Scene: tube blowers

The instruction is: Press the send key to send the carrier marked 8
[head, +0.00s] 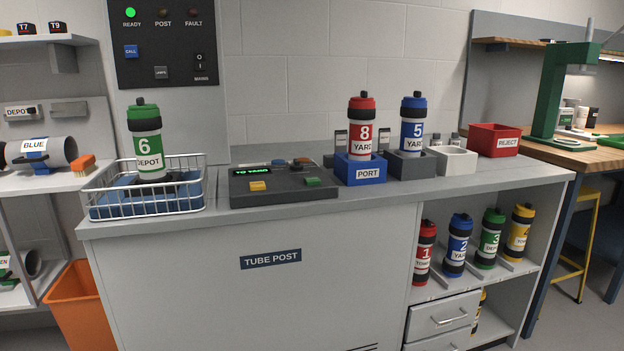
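The carrier marked 8 (360,134), with red cap and band and a YARD label, stands upright in the blue holder labelled PORT (352,174). A dark key console (240,197) lies on the counter left of it. It has a yellow key (258,186) and a green key (314,182) in front, and a bluish key (278,163) and a brownish key (303,162) behind. Its green display text (252,171) seems to read "TO YARD". The key lettering is too small to read, so I cannot tell which is send. Neither gripper is in view.
Blue carrier 5 (412,130) stands in a grey holder (408,170) right of the port. Green carrier 6 (149,150) stands in a wire basket (140,211) left of the console. A white box (456,162) and red REJECT bin (493,141) are further right.

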